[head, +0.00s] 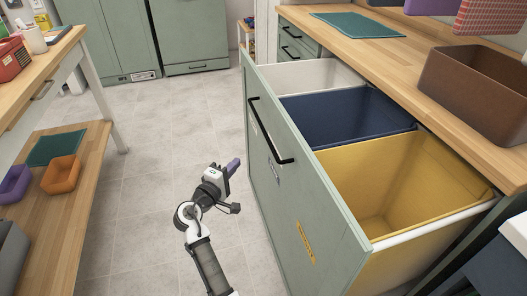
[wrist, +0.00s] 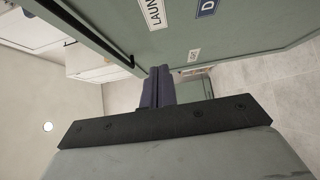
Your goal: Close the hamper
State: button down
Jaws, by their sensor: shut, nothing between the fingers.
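The hamper is a pull-out drawer with a green front (head: 290,190), standing open from under the wooden counter. A black bar handle (head: 268,128) runs along the upper part of its front. Inside are a white bin (head: 318,74), a navy bin (head: 345,112) and a yellow bin (head: 400,180), with no laundry visible in them. My gripper (head: 234,165) is shut and empty, left of the drawer front and below the handle's height. In the wrist view, the shut fingers (wrist: 157,86) point toward the green front with its labels; whether they touch it I cannot tell.
The wooden counter (head: 425,60) holds a brown basket (head: 475,92) and a teal mat (head: 357,24). A wooden shelf unit (head: 75,195) with small bins stands at left. Tiled floor (head: 165,130) is clear between it and the drawer.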

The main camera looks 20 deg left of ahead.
jog(key=w+d+p, duration=0.1)
jog(key=w+d, duration=0.4)
jog(key=w, duration=0.6)
jog(key=shift+w+p, duration=0.4)
jog(key=shift+d+r, duration=0.1)
jog(key=w+d+b, duration=0.1)
jog(key=w+d, duration=0.9)
jog(key=d, duration=0.5)
jog(key=w+d, duration=1)
jog(key=d, duration=0.5)
jog(key=shift+w+d+r+b, duration=0.15)
jog(key=shift+w+d+b, duration=0.1)
jog(key=shift+b, duration=0.15)
